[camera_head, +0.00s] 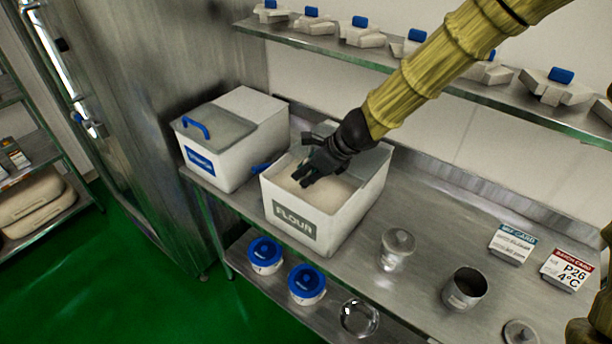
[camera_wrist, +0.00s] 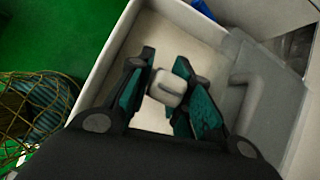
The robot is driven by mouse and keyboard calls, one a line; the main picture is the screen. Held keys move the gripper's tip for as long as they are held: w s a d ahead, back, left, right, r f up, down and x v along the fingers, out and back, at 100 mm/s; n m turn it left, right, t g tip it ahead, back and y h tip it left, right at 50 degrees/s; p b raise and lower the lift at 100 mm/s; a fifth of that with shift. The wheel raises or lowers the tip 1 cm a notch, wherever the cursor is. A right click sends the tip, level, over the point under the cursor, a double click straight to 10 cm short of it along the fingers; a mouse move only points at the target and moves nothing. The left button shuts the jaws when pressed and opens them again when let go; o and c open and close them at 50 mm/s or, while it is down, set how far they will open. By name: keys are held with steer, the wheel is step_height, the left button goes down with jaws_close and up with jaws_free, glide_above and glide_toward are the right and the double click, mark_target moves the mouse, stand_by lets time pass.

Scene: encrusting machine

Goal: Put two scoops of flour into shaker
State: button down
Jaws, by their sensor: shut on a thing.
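The white flour bin (camera_head: 300,222), labelled FLOUR, stands open on the steel counter with pale flour (camera_head: 338,194) inside. My gripper (camera_head: 306,180) reaches down into the bin, close above the flour. In the wrist view my gripper (camera_wrist: 172,100) is shut on a small light grey piece (camera_wrist: 168,86), which looks like the scoop's handle. The rest of the scoop is hidden, so I cannot tell whether it holds flour. An open metal cup (camera_head: 464,289), which looks like the shaker, stands upright on the counter to the right, apart from my gripper.
A second white bin (camera_head: 215,168) with a blue-handled lid stands left of the flour bin. A shelf (camera_head: 420,75) runs above. Blue-lidded tubs (camera_head: 306,283) sit below.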

steer(key=shift+s+d+f+t+y+b, duration=0.3)
steer(key=shift+d+t+y+b, duration=0.35)
steer(key=shift+b, duration=3.8)
steer(key=shift+s+d+f+t+y+b, duration=0.15)
steer(key=shift+s+d+t+y+b, duration=0.45)
steer(key=shift+b, duration=3.85)
steer(key=shift+s+d+f+t+y+b, duration=0.25)
steer(key=shift+y+b, duration=0.7)
steer(key=shift+b, duration=3.5)
steer(key=shift+s+d+r+n+t+y+b, duration=0.2)
steer(key=shift+d+t+y+b, duration=0.3)
steer(key=shift+b, duration=2.05)
steer(key=shift+s+d+r+t+y+b, duration=0.15)
steer(key=shift+s+d+y+b, duration=0.3)
steer(key=shift+b, duration=2.1)
steer(key=shift+s+d+r+n+t+y+b, duration=0.1)
steer(key=shift+d+r+t+y+b, duration=0.4)
steer(key=shift+b, duration=2.05)
